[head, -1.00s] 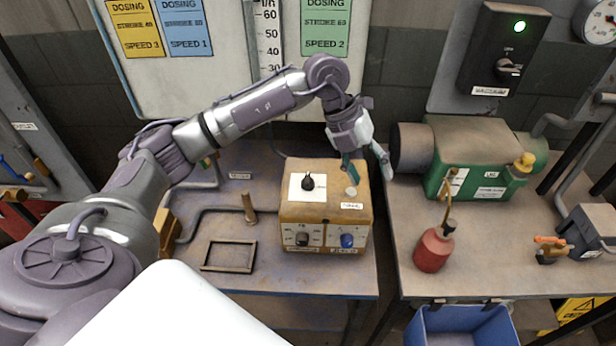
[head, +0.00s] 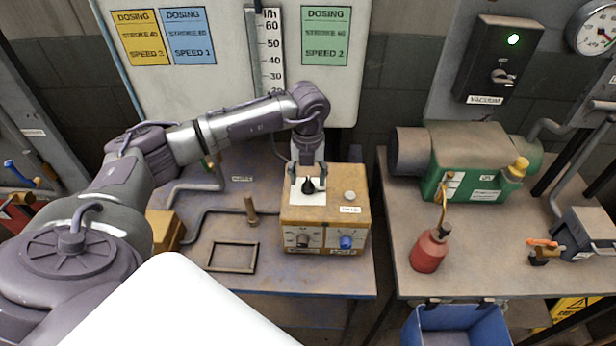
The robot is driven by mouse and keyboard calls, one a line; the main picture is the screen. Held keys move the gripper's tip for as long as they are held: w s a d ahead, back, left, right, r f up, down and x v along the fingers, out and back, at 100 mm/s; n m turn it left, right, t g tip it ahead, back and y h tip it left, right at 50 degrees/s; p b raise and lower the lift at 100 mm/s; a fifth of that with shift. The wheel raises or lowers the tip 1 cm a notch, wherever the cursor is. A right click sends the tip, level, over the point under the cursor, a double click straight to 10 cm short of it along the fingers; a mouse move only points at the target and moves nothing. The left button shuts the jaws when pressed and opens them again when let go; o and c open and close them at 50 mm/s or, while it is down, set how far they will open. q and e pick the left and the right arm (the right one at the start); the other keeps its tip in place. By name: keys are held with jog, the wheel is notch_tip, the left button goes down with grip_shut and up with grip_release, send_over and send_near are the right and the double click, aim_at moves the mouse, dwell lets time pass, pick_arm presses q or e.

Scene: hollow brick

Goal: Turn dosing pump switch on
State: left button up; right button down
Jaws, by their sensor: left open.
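The dosing pump is a worn yellow-orange box (head: 325,215) on the left bench in the head view. Its top has a black knob (head: 308,186) on a white plate and a pale round button (head: 350,195). Its front has a dark knob (head: 303,241) at the left and a blue knob (head: 346,242) at the right. My left gripper (head: 308,178) is open and points down over the top black knob, with one finger on each side of it. Whether the fingers touch the knob cannot be told. My right gripper is not in view.
A rectangular frame (head: 232,257) and a small wooden peg (head: 251,211) lie left of the box. On the right bench are a green motor pump (head: 470,165) and a red oil can (head: 429,250). A black vacuum switch box (head: 497,62) hangs on the wall.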

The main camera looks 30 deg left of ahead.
pick_arm(q)
jog(key=shift+f, duration=1.1)
grip_shut()
jog(key=shift+f+m+b, duration=0.15)
jog(key=shift+m+b, duration=1.6)
jog(key=shift+m, duration=0.15)
jog(key=m+b, duration=0.4)
jog(key=m, duration=0.1)
jog(key=m+b, duration=0.3)
jog(key=m, duration=0.2)
jog(key=shift+r+m+b, duration=0.2)
jog(key=shift+m+b, duration=1.15)
jog(key=shift+m, duration=0.75)
